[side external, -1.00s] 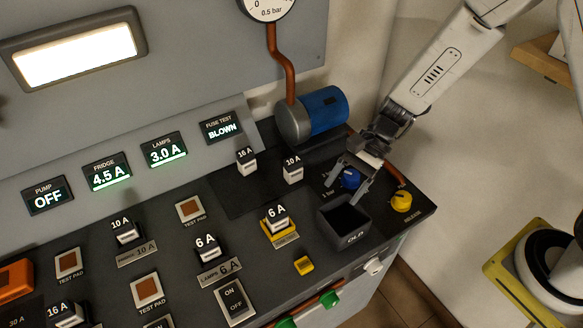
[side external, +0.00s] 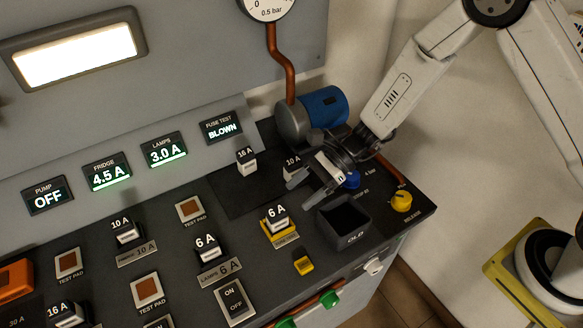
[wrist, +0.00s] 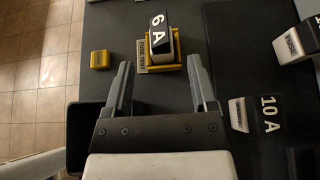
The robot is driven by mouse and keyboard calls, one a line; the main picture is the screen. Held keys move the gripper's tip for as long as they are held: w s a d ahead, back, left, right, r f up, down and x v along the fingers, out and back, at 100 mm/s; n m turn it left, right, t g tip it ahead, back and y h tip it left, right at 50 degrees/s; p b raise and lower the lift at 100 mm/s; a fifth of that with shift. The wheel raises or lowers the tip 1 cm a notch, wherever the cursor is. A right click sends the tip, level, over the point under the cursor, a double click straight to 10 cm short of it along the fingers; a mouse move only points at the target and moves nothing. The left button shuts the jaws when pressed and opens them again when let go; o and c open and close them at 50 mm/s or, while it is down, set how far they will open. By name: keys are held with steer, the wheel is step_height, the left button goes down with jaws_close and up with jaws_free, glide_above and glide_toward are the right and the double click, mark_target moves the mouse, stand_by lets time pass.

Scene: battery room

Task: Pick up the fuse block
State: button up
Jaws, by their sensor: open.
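A black-and-white fuse block marked 6 A (side external: 277,218) stands in the yellow fuse test holder (side external: 283,240). In the wrist view the 6 A block (wrist: 160,36) lies ahead of my gripper (wrist: 160,64), roughly in line with the gap between the fingers. My gripper (side external: 303,193) is open and empty, above the panel, behind and right of that block, apart from it. Other fuse blocks are a 16 A (side external: 246,160), a 10 A (side external: 292,166) partly hidden by my gripper, a lamps 6 A (side external: 208,247) and a fridge 10 A (side external: 124,230).
A black bin marked OLD (side external: 343,225) stands right of the test holder, close to my gripper. A yellow button (side external: 304,265) sits in front. A blue knob (side external: 351,180), a yellow release knob (side external: 401,201) and a blue pump (side external: 325,106) are nearby. The fuse test display (side external: 221,127) reads BLOWN.

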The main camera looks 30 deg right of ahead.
mark_target(284, 207)
steer(key=shift+a+f, duration=0.1)
steer(key=shift+a, duration=0.1)
steer(key=shift+x, duration=2.5)
jaws_close()
